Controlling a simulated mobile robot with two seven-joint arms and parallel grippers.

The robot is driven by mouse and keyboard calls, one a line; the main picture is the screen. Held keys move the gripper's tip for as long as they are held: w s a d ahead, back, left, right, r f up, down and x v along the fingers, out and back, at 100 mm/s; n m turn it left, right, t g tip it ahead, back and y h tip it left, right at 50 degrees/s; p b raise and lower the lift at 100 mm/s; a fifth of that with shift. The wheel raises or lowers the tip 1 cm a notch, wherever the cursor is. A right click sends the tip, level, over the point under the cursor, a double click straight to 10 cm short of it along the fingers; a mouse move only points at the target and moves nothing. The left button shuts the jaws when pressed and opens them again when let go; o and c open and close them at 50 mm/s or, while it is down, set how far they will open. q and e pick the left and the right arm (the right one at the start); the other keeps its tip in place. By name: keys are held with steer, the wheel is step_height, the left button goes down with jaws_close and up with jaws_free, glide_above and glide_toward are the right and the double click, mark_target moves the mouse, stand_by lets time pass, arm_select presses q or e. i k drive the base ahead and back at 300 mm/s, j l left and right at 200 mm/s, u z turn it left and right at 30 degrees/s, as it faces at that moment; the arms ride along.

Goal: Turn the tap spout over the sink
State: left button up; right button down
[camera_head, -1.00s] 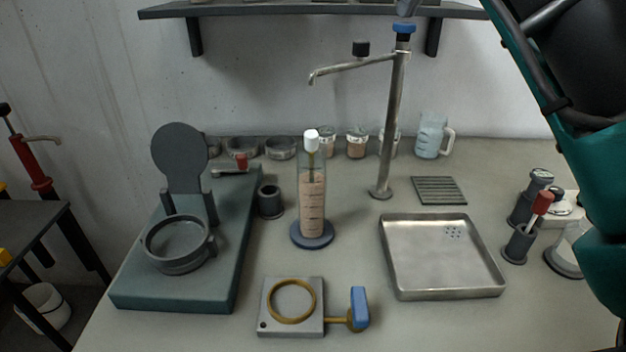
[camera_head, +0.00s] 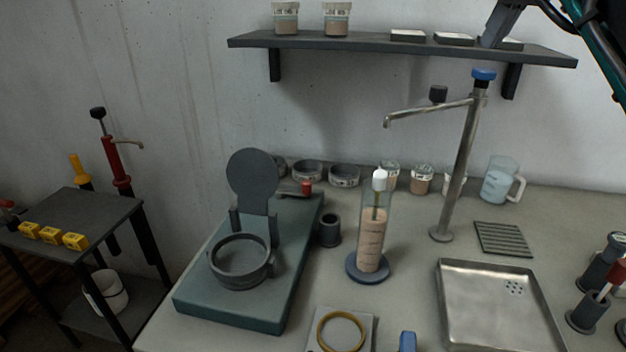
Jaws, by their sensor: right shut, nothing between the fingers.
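The metal tap (camera_head: 461,165) stands upright on the bench, with a blue cap (camera_head: 484,74) on top. Its spout (camera_head: 428,111) points left, towards the measuring cylinder, and carries a dark knob (camera_head: 438,94). Its tip is not above the sink. The shallow metal sink (camera_head: 482,298), with drain holes, is at the lower right, in front of the tap; its front edge is cut off. My right gripper (camera_head: 488,42) is shut and empty, above the blue cap and apart from it, overlapping the shelf in the picture. My left gripper is not in view.
A wall shelf (camera_head: 340,41) with jars and flat boxes runs behind the tap. A measuring cylinder (camera_head: 372,240) stands left of the tap. A jug (camera_head: 502,180) and a slatted mat (camera_head: 503,239) are right of it. A green hinged device (camera_head: 235,311) is at left.

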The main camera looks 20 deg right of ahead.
mark_target(437, 95)
steer(key=k+j, duration=0.75)
steer(key=j, duration=0.25)
